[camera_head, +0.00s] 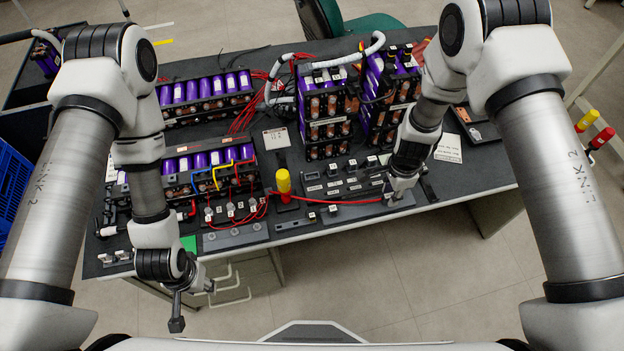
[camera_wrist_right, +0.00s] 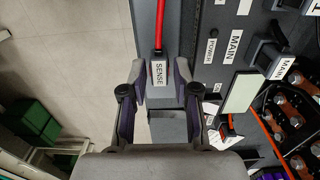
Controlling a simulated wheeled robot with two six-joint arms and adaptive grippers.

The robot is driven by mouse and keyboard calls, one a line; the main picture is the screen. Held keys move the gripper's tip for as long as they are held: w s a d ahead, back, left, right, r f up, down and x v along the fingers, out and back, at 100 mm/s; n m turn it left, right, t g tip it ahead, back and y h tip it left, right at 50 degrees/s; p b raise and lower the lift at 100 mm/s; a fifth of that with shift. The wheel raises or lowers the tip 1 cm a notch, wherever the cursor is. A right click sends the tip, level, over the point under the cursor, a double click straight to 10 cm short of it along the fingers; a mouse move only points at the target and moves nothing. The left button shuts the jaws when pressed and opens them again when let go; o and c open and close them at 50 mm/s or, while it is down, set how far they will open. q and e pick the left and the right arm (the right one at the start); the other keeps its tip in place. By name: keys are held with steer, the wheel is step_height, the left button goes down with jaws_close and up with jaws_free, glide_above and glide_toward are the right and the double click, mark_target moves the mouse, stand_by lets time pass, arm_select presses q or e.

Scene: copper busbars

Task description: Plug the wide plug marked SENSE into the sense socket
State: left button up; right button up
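The plug marked SENSE (camera_wrist_right: 160,70) has a white label and a red cable (camera_wrist_right: 160,25) at its far end. I cannot pick out the sense socket; a grey block (camera_wrist_right: 168,125) shows below the plug.
A dark panel with labelled connectors (camera_head: 345,183) lies left of my right gripper; POWER (camera_wrist_right: 211,50) and MAIN (camera_wrist_right: 234,46) labels show in the wrist view. Purple battery modules (camera_head: 325,110) stand behind. Floor lies beyond the front edge.

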steer(key=shift+r, duration=0.1)
jaws_close()
step_height(320, 180, up, 3)
steer(key=p, duration=0.2)
steer(key=shift+r+p, duration=0.15)
steer(key=shift+p, duration=0.2)
steer(key=shift+r, duration=0.45)
steer(key=shift+r+p, duration=0.1)
steer(key=shift+p, duration=0.2)
